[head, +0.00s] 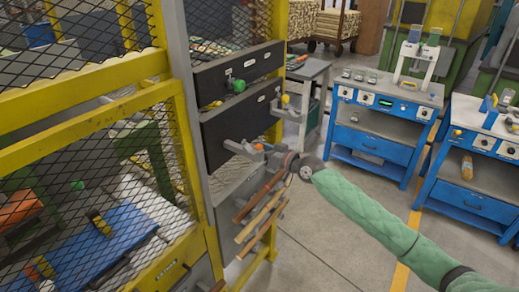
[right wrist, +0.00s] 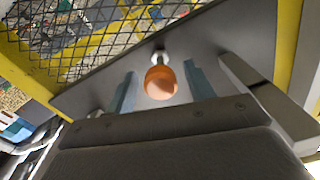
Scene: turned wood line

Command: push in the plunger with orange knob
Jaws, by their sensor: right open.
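The plunger's orange knob (head: 259,147) shows in the head view at the lower end of a grey bracket, just beyond my right gripper (head: 268,153). In the right wrist view the orange knob (right wrist: 161,84) is round, on a short metal stem that enters a grey plate. My right gripper (right wrist: 160,72) is open there, with one blue-grey finger on each side of the knob. Gaps show between the knob and both fingers. I cannot tell how deep the knob sits between them. My left gripper is not in view.
A green knob (head: 238,86) and a yellow knob (head: 285,99) stick out from the black panels above. Wooden rods (head: 259,213) hang on hooks below. Yellow mesh fencing (head: 90,130) stands at left. Blue workbenches (head: 375,135) stand at right, with open floor before them.

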